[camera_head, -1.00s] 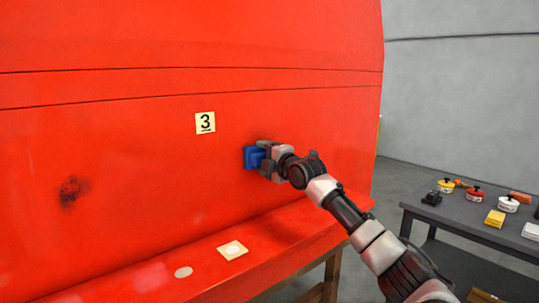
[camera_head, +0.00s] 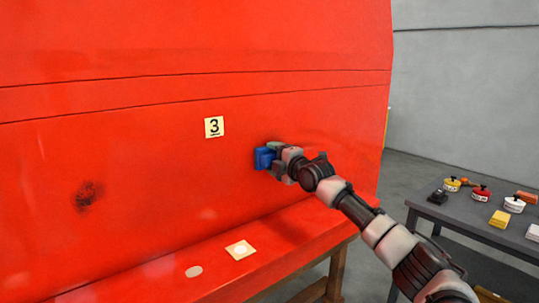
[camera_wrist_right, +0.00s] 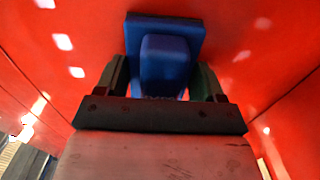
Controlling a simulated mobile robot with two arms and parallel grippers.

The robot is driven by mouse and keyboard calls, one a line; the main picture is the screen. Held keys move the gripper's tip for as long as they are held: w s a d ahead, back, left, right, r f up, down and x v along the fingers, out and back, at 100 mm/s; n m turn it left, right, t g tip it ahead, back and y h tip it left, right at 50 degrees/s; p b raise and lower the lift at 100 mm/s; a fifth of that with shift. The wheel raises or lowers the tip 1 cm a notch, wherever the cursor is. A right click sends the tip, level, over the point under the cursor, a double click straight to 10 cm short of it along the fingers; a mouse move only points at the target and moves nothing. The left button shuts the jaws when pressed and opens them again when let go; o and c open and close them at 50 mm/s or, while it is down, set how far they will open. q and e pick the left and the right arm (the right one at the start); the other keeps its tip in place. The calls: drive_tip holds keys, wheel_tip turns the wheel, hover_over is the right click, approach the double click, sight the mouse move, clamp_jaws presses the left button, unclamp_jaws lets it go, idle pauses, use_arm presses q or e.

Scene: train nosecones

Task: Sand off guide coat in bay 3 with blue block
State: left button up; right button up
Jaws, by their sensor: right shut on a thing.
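The blue block (camera_head: 265,158) is held by my right gripper (camera_head: 276,157) against or very near the red nosecone panel (camera_head: 150,160), below and right of the bay 3 tag (camera_head: 214,127). In the right wrist view the gripper's dark fingers (camera_wrist_right: 163,82) are on both sides of the grip of the blue block (camera_wrist_right: 165,55), and its wider plate faces the red surface. Whether the block touches the panel cannot be told. A dark guide coat patch (camera_head: 87,196) shows on the panel left of the tag. A faint dark smudge shows just above the block. My left gripper is not in view.
A dark table (camera_head: 455,215) at right bears several coloured pots and blocks, including a yellow block (camera_head: 500,219).

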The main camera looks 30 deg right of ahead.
sight(270, 163)
drive_tip(key=shift+d, duration=0.35)
drive_tip(key=shift+w+d+f+b, duration=0.1)
drive_tip(key=shift+d+b, duration=0.85)
drive_tip(key=shift+d+f+b, duration=0.1)
drive_tip(key=shift+d+b, duration=0.15)
drive_tip(key=shift+b, duration=0.25)
drive_tip(key=shift+d+b, duration=0.5)
drive_tip(key=shift+b, duration=0.15)
drive_tip(key=shift+r+b, duration=0.2)
drive_tip(key=shift+b, duration=1.2)
drive_tip(key=shift+a+p, duration=0.8)
drive_tip(key=shift+a, duration=1.55)
drive_tip(key=shift+s+a+p, duration=0.25)
drive_tip(key=shift+a+p, duration=0.15)
drive_tip(key=shift+a, duration=0.85)
